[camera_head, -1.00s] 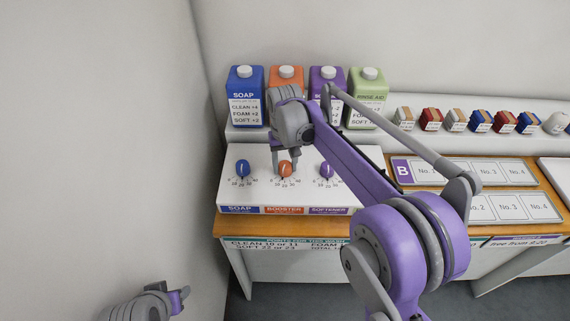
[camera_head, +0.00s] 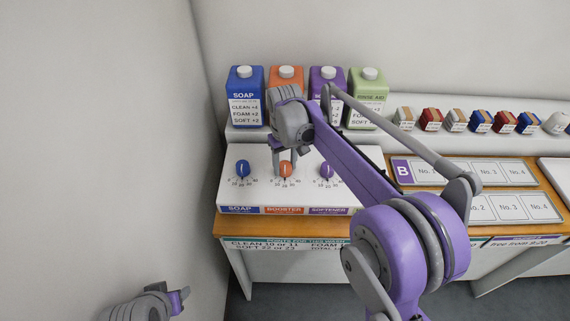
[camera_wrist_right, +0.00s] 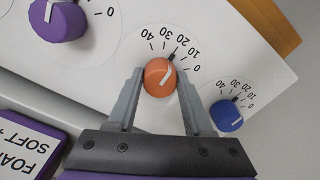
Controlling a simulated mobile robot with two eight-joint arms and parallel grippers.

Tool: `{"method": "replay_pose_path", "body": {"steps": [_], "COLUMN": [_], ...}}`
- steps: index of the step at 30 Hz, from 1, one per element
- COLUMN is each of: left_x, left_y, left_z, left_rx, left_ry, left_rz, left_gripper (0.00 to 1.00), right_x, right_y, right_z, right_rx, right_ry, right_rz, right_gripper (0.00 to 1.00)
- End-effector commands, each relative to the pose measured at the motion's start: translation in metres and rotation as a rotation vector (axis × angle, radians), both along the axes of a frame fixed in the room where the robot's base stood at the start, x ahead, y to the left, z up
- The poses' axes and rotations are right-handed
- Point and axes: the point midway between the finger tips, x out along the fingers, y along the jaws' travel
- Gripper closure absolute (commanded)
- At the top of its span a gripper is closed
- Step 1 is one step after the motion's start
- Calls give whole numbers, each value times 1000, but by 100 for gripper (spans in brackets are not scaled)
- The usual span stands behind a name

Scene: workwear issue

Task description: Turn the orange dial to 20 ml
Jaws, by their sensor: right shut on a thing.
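The orange dial (camera_head: 286,169) is the middle one of three on a white slanted panel (camera_head: 355,200), above the BOOSTER label (camera_head: 283,210). In the right wrist view the orange dial (camera_wrist_right: 158,82) sits between the two fingers of my right gripper (camera_wrist_right: 158,88), which is shut on it. Its white pointer slants up and right, toward the stretch of scale around 10 and 20; the exact reading is hard to tell. My right gripper (camera_head: 286,163) comes down on the dial from above. My left gripper (camera_head: 180,297) is at the lower left, away from the panel, its jaws unclear.
A blue dial (camera_head: 242,169) and a purple dial (camera_head: 327,170) flank the orange one closely. A blue SOAP bottle (camera_head: 245,85), an orange bottle (camera_head: 284,77), a purple bottle (camera_head: 325,80) and a green RINSE AID bottle (camera_head: 368,90) stand behind. A wall is at left.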

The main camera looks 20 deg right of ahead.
Motion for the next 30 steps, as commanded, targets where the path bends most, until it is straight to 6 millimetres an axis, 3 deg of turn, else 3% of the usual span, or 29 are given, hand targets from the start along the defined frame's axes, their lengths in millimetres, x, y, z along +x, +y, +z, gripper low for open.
{"method": "replay_pose_path", "body": {"steps": [1, 6, 17, 30], "left_x": [0, 0, 0, 2], "left_y": [0, 0, 0, 0], "left_z": [0, 0, 1, 8], "left_rx": [0, 0, 0, 0], "left_ry": [0, 0, 0, -5], "left_rz": [0, 0, 0, 0], "left_gripper": [50, 50, 50, 50], "right_x": [0, 0, 0, 0], "right_y": [0, 0, 0, 0], "right_z": [0, 0, 5, 86], "right_rx": [0, 0, 0, 0], "right_ry": [-1, 0, 0, 0], "right_rz": [0, -1, -1, -1], "right_gripper": [47, 19, 19, 19]}}
